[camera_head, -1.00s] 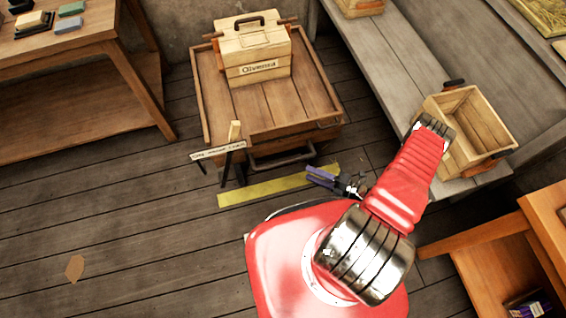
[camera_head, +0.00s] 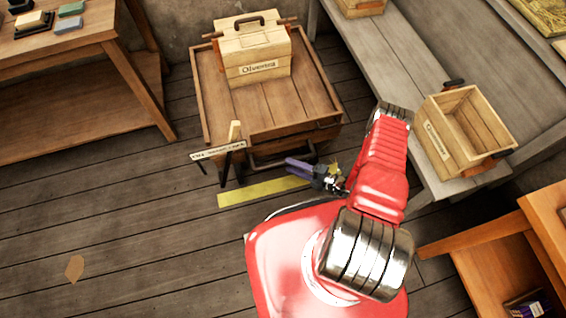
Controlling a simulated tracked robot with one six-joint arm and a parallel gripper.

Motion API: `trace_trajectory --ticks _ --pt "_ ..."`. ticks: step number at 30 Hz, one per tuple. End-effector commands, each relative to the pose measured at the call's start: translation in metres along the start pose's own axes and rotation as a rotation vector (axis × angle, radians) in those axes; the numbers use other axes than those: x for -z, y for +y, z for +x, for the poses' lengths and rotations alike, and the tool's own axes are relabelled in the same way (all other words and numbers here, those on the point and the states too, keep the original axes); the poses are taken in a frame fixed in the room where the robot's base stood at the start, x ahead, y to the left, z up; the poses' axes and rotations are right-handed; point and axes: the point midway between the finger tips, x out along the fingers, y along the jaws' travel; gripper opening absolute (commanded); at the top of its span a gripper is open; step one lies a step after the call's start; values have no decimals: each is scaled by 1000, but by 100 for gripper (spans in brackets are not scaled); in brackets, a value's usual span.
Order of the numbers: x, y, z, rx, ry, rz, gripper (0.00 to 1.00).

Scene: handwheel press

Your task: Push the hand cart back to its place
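The hand cart (camera_head: 222,108) is a low wooden tray with raised edges. It stands near the back wall with a dark handle bar (camera_head: 262,162) on its near side. A closed wooden box with a dark handle (camera_head: 257,52) sits on it. My gripper (camera_head: 289,163) has purple fingers and is low by the right part of the handle bar. I cannot tell whether it touches the bar, or whether its fingers are apart. A yellow strip (camera_head: 258,192) lies on the floor just in front of the cart, under the gripper.
A small stand with a white sign (camera_head: 218,152) is at the cart's near left corner. A wooden table (camera_head: 95,45) is at left. A grey bench (camera_head: 395,70) with an open crate (camera_head: 440,150) is at right. Floor at lower left is mostly clear.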

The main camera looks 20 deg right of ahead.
Motion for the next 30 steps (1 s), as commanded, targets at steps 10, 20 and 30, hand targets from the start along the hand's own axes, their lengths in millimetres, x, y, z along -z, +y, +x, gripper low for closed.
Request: trace_trajectory --ticks 10,20,30 --pt "1 -1 36 1 2 0 37" --pt "1 0 46 0 0 0 37" --pt "1 0 45 0 0 0 25"
